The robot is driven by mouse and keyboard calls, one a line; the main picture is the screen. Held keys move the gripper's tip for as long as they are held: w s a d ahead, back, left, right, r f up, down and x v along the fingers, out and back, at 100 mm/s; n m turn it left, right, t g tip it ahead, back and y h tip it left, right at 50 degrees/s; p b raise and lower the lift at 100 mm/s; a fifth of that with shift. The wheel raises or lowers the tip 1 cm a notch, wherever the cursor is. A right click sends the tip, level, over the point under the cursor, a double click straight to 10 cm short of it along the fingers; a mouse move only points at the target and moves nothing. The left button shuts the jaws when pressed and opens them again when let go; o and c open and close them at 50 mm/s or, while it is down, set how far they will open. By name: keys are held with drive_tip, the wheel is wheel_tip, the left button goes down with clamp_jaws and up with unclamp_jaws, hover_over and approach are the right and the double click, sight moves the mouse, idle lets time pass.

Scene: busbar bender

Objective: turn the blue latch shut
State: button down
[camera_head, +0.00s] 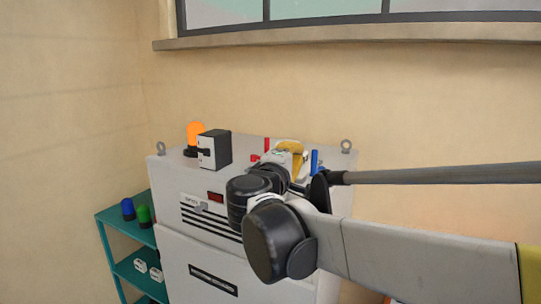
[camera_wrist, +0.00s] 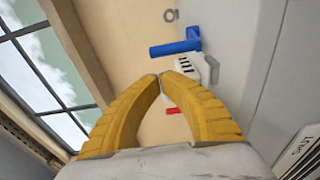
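The blue latch (camera_wrist: 176,47) shows in the wrist view as a bar sticking out to the left from a blue hub on the pale machine face. In the head view the blue latch (camera_head: 315,160) stands near the right end of the machine top, just right of my gripper (camera_head: 291,148). In the wrist view the yellow fingers of my gripper (camera_wrist: 160,76) curve together and their tips meet, with nothing visible between them. The tips appear just below the latch bar in the picture; I cannot tell whether they touch it.
The grey-white machine (camera_head: 185,270) fills the middle. An orange beacon (camera_head: 196,134) and a black-and-white box (camera_head: 214,149) stand on its top left. A red part (camera_wrist: 174,111) shows below the latch. A teal shelf (camera_head: 122,210) stands left; a window is above.

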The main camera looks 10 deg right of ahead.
drive_tip(key=x, duration=0.3)
drive_tip(key=shift+w+a+p, duration=0.15)
drive_tip(key=shift+p, duration=0.25)
drive_tip(key=shift+w+f, duration=0.1)
drive_tip(key=shift+w, duration=0.2)
drive_tip(key=shift+d, duration=0.3)
idle(0.6)
